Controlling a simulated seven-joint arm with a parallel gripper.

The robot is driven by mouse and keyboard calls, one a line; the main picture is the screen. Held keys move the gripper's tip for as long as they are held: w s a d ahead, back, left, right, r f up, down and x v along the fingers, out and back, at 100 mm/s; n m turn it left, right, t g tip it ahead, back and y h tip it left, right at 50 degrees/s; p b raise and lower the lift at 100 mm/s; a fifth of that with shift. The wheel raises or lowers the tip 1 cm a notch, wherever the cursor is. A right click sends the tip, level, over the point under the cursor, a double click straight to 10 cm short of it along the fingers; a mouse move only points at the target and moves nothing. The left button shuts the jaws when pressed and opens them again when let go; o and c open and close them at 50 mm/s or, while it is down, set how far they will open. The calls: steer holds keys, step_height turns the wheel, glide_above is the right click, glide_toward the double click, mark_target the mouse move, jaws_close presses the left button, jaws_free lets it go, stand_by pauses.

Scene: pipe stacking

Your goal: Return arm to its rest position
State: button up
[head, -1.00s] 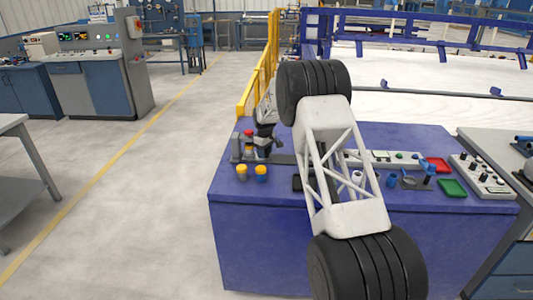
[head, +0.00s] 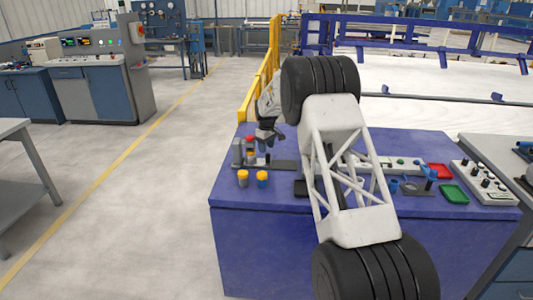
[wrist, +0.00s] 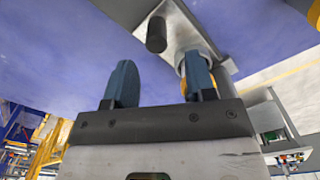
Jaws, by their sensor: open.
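My gripper (head: 268,138) is above the blue table, at the left end of its top, just right of a small grey stand. In the wrist view my gripper (wrist: 160,78) has its two blue fingers apart, with nothing held between them. A metal plate with a dark peg (wrist: 156,34) lies beyond the fingertips. A pale ring-like part (wrist: 188,62) shows partly behind the right finger. My white arm link and black joints hide the middle of the table in the head view.
Two yellow-topped pieces (head: 243,178) (head: 262,178) stand at the front. A red tray (head: 439,171) and green tray (head: 454,194) lie right. A yellow rail runs behind.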

steer(key=shift+r, duration=0.75)
steer(key=shift+s+r, duration=0.1)
